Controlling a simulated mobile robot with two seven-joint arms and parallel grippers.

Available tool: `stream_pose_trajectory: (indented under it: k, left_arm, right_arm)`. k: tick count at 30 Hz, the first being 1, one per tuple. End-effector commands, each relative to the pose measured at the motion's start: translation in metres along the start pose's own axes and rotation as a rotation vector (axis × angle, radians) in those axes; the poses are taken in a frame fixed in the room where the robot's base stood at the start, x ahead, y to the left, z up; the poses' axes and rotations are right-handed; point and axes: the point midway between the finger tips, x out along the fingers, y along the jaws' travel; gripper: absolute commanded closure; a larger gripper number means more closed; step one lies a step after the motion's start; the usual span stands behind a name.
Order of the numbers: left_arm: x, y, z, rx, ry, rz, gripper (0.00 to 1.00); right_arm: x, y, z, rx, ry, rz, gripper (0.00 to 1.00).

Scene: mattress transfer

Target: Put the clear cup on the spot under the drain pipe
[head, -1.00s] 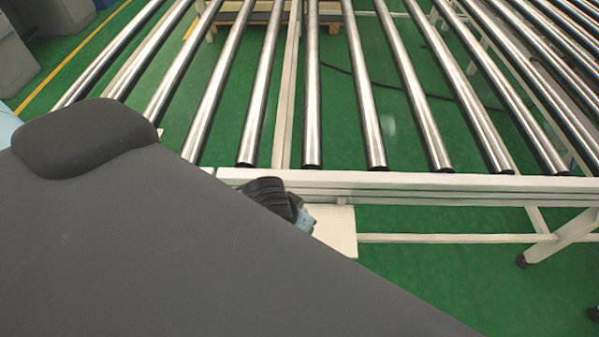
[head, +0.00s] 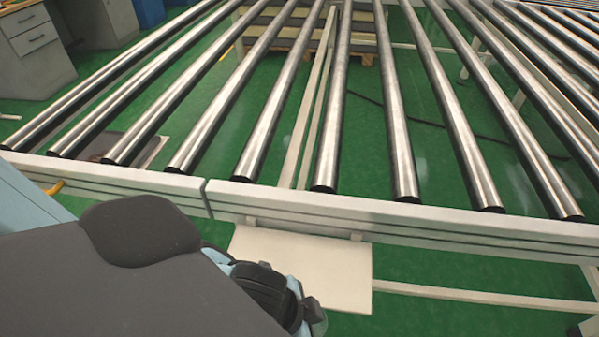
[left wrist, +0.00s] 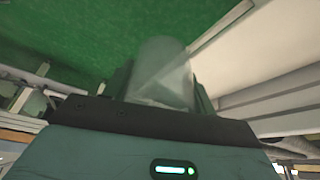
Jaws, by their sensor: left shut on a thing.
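The clear cup (left wrist: 160,75) is held between the fingers of my left gripper (left wrist: 163,95) in the left wrist view; it looks translucent and its outline is soft. In the head view my left gripper (head: 306,312) is low in the picture, partly behind my own dark body, and a faint part of the cup (head: 319,323) shows at its tip. They are in front of the conveyor's near rail. My right gripper is not in view. I cannot make out a drain pipe or a spot under one.
A roller conveyor with a white near rail (head: 400,225) runs across the head view. A pale flat plate (head: 330,270) sits below the rail, close to my left gripper. Cabinets (head: 35,45) stand at the far left. Green floor (head: 440,317) is open at lower right.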

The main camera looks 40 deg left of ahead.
Motion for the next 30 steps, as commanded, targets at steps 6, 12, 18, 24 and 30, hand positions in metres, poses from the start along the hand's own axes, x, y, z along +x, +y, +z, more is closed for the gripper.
stream_pose_trajectory:
  k: [6,12,18,24,30]
  left_arm:
    - [0.004,-0.018,-0.001,-0.001,0.0,-0.005,0.66]
    - [0.009,-0.063,-0.004,-0.003,-0.002,-0.008,0.66]
    - [0.015,-0.109,-0.008,-0.005,-0.002,-0.008,0.66]
    - [0.02,-0.146,-0.011,-0.004,-0.002,-0.005,0.66]
    - [0.021,-0.16,-0.013,-0.003,0.001,-0.001,0.66]
  right_arm:
    - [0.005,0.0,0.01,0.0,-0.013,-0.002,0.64]
    - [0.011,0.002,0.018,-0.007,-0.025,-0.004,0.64]
    - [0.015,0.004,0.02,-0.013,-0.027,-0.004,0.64]
    - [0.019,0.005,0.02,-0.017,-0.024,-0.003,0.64]
    - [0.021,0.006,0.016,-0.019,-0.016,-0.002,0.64]
